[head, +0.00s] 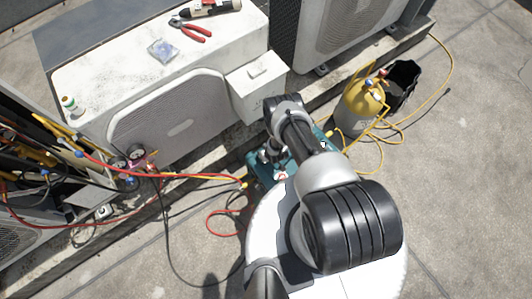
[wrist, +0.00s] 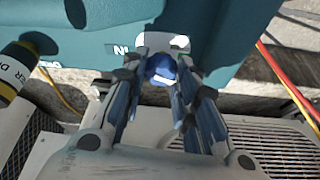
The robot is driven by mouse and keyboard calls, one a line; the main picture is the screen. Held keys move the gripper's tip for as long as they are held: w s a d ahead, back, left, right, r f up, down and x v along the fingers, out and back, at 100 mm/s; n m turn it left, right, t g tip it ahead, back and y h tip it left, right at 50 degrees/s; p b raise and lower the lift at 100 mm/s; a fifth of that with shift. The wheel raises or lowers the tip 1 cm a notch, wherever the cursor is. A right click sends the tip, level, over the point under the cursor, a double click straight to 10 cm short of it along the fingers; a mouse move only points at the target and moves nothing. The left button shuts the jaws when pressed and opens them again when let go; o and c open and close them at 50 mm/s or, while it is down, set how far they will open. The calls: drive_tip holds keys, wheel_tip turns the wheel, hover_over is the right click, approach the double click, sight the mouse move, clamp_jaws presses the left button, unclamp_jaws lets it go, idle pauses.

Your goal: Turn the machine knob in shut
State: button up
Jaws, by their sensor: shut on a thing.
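The teal machine (head: 258,168) stands on the rooftop floor in front of the condenser, partly hidden by my arm in the head view. Its teal body (wrist: 235,25) fills the top of the wrist view. A blue knob (wrist: 161,70) sits low on its face, beside a pale label with partly covered lettering. My gripper (wrist: 162,64) is shut on the blue knob, with a finger on each side of it. The knob's pointer and turn angle cannot be made out. In the head view my arm hides the knob.
A black and yellow cylinder (wrist: 18,68) is close on the left in the wrist view. Red and yellow hoses (head: 180,177) run left to gauges (head: 128,157). A yellow gas bottle (head: 364,105) and a black bucket (head: 402,82) stand right. Pliers (head: 190,28) lie on the condenser (head: 95,72).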

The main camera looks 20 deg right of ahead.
drive_tip(key=m, duration=0.2)
drive_tip(key=m+h, duration=0.1)
drive_tip(key=m, duration=0.1)
drive_tip(key=m+h, duration=0.1)
drive_tip(key=m, duration=0.1)
drive_tip(key=shift+w+a+m, duration=0.1)
drive_tip(key=shift+a+m, duration=0.2)
drive_tip(key=m+g+h, duration=0.1)
drive_tip(key=m, duration=0.2)
drive_tip(key=m+h, duration=0.1)
drive_tip(key=m, duration=0.2)
drive_tip(key=shift+w+a+g, duration=0.1)
drive_tip(key=shift+g, duration=0.3)
drive_tip(key=shift+m, duration=0.3)
drive_tip(key=o, duration=1)
drive_tip(key=shift+o, duration=0.2)
drive_tip(key=v, duration=1.2)
drive_tip(key=shift+a, duration=0.1)
